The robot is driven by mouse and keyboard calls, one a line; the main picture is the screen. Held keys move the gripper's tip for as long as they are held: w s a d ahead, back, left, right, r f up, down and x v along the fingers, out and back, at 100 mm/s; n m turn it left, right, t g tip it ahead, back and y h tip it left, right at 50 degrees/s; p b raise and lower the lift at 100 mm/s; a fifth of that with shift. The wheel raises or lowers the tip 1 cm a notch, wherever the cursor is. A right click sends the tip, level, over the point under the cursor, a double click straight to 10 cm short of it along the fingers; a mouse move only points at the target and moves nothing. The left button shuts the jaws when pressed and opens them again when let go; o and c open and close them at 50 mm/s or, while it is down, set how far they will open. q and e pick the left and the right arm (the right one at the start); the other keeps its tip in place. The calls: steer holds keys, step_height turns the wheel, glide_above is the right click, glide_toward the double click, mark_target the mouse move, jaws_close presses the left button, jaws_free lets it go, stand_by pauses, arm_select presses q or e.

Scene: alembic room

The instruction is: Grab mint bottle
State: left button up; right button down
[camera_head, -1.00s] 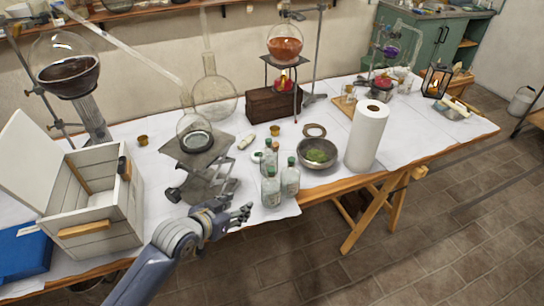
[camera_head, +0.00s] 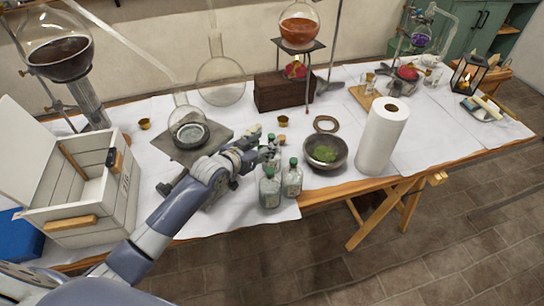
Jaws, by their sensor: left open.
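Several small clear bottles with green caps stand upright close together near the front edge of the white-covered table. The two front ones are a left bottle (camera_head: 270,190) and a right bottle (camera_head: 292,180). Other bottles behind them are partly hidden by my gripper. I cannot read their labels, so I cannot tell which one is the mint bottle. My left gripper (camera_head: 264,143) is open, just above and left of the rear bottles, and its fingers overlap them in the picture. I cannot tell whether it touches any. My right gripper is not in view.
A metal bowl with green contents (camera_head: 325,152) stands right of the bottles, with a paper towel roll (camera_head: 383,135) beyond it. An open white wooden box (camera_head: 85,190) is at the left.

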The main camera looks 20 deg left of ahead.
mark_target(269, 141)
arm_select(q)
steer(key=shift+w+d, duration=0.1)
steer(key=shift+w, duration=0.35)
steer(key=p+x, duration=0.1)
steer(key=x, duration=0.2)
steer(key=shift+w+f, duration=0.1)
steer(key=shift+f, duration=0.05)
steer(key=shift+w+d+f, duration=0.1)
steer(key=shift+w+f, duration=0.05)
steer(key=shift+w, duration=0.2)
steer(key=shift+w+f, duration=0.1)
steer(key=shift+w, duration=0.05)
jaws_close()
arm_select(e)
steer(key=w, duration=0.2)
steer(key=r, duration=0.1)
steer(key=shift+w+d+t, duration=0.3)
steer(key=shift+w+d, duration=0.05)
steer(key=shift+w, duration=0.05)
